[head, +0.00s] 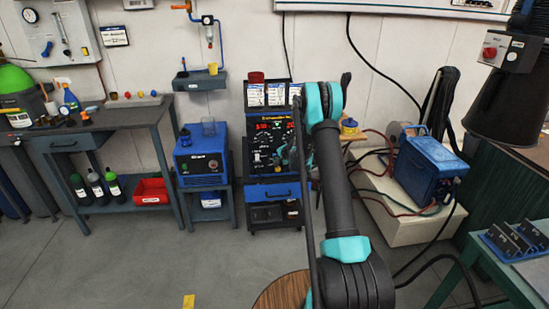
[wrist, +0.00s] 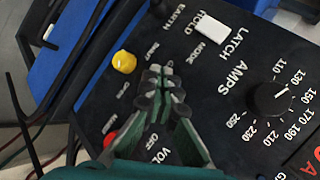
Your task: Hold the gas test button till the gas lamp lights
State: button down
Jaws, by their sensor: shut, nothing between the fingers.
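The welding set's black control panel (wrist: 235,85) fills much of the wrist view. A yellow round part (wrist: 124,61) stands left of my gripper, with small lettering near it that may read GAS. A red round part (wrist: 110,140) is lower left. My gripper (wrist: 158,78) is shut and empty, its fingertips over the panel between the yellow part and the AMPS dial (wrist: 271,99). The fingers hide the panel under them, and I cannot tell whether they touch it. I cannot single out a lit gas lamp. In the head view the panel (head: 262,160) is partly behind my arm.
A white switch (wrist: 210,25) marked HOLD and LATCH is at the top of the wrist view. A blue unit (head: 201,160) stands left of the welding set, and another blue machine (head: 428,168) to the right with trailing cables. The floor in front (head: 150,255) is clear.

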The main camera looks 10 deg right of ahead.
jog(key=shift+w, duration=0.15)
dwell(0.3)
jog(key=shift+w, duration=0.3)
jog(key=shift+w, duration=0.45)
dwell(0.6)
jog(key=shift+s, duration=0.1)
dwell(1.9)
jog(key=shift+s, duration=0.8)
jog(key=shift+s, duration=2.5)
